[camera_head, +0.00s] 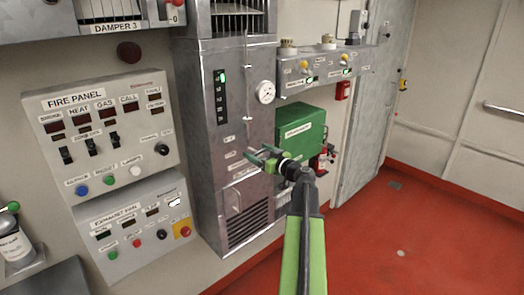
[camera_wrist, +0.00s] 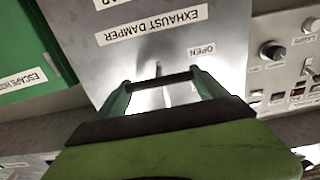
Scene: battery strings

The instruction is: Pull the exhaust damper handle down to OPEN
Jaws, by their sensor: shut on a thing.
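The exhaust damper is on the front of a tall steel cabinet (camera_head: 232,110). In the wrist view, which is upside down, its handle (camera_wrist: 160,84) is a dark crossbar between my fingertips, in front of a slot in the steel plate. My gripper (camera_head: 264,157) is shut on this handle, low on the cabinet front; its green fingers (camera_wrist: 160,90) also show in the wrist view. An EXHAUST DAMPER label (camera_wrist: 152,25) and an OPEN label (camera_wrist: 201,50) are on the plate. In the head view, my gripper hides most of the handle.
A fire panel (camera_head: 103,130) and a smaller switch panel (camera_head: 135,222) are on the wall to the left. A green box (camera_head: 301,133) and a red extinguisher (camera_head: 327,160) are to the right. A vent grille (camera_head: 248,222) is below. The red floor (camera_head: 420,235) is clear at right.

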